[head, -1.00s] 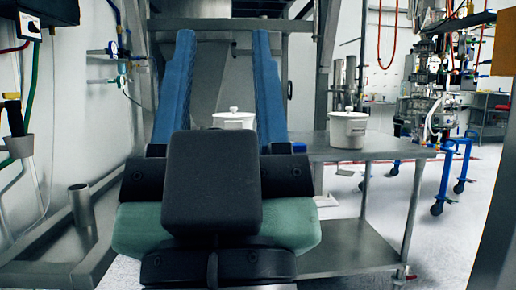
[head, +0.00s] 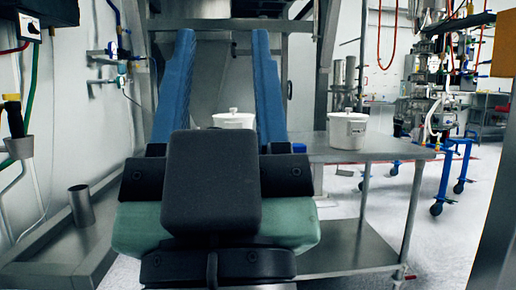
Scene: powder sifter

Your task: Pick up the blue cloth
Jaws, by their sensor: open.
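A small blue patch (head: 299,148) shows at the table's left part, just right of the right finger's base. It is too small and too covered to tell whether it is the blue cloth. No other blue cloth shows clearly.
A white lidded pot (head: 347,131) stands on the table, right of my gripper. A second white pot (head: 233,119) shows between the fingers. A steel frame (head: 325,70) rises behind. A blue wheeled stand (head: 447,175) is at the right. A short pipe (head: 81,205) stands at the left.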

